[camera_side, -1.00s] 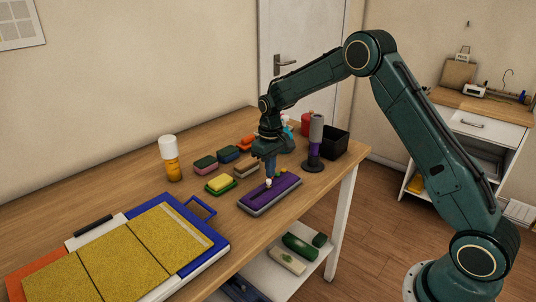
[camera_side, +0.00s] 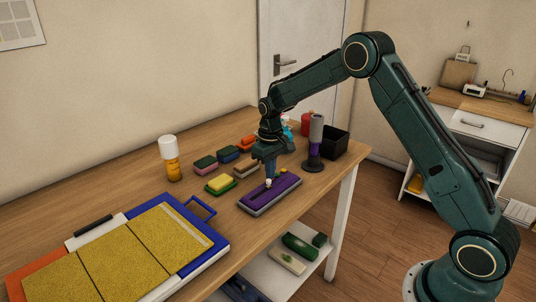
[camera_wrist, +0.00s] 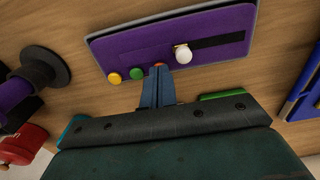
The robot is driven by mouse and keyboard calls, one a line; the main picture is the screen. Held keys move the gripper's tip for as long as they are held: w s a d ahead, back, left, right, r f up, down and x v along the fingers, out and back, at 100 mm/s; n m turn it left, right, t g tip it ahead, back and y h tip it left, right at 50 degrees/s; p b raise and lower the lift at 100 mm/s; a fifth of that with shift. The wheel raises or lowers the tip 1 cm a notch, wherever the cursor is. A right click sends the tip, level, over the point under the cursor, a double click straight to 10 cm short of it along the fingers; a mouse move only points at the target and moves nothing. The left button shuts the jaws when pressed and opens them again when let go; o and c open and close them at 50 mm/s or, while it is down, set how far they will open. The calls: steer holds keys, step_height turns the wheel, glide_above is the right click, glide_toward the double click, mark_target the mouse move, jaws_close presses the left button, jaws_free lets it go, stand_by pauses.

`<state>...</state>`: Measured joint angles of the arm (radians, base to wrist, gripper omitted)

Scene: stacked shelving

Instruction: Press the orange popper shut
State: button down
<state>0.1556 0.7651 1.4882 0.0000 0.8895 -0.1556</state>
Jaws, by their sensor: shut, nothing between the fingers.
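A purple board (camera_side: 265,197) on a grey base lies on the wooden table. It also fills the upper part of the wrist view (camera_wrist: 215,22). Along its near edge there are a yellow popper (camera_wrist: 114,78), a green popper (camera_wrist: 136,73) and the orange popper (camera_wrist: 158,65). A white knob (camera_wrist: 183,54) stands in a dark slot beside them. My gripper (camera_wrist: 160,73) is shut and empty, its fingertips right at the orange popper and covering most of it. I cannot tell whether they touch it or how far it is pressed. In the side view my gripper (camera_side: 270,176) points down at the board.
Sponges (camera_side: 219,184) and several blocks lie behind the board. A purple-and-grey stand (camera_side: 315,145) and a black bin (camera_side: 335,143) are to the right. A yellow panelled board (camera_side: 120,250) fills the table's left front.

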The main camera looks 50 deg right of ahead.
steer(key=shift+r, duration=0.1)
steer(key=shift+r, duration=3.4)
steer(key=s+a+r+t, duration=0.1)
steer(key=s+a+r, duration=0.2)
steer(key=s+r, duration=0.5)
steer(key=s+a+r+t, duration=0.2)
steer(key=s+r, duration=0.5)
steer(key=s, duration=0.1)
steer(key=s+a+t, duration=0.2)
steer(key=s+a, duration=0.1)
steer(key=s, duration=1.6)
steer(key=shift+a+f+t, duration=0.15)
steer(key=shift+f+t, duration=0.1)
steer(key=shift+t, duration=0.05)
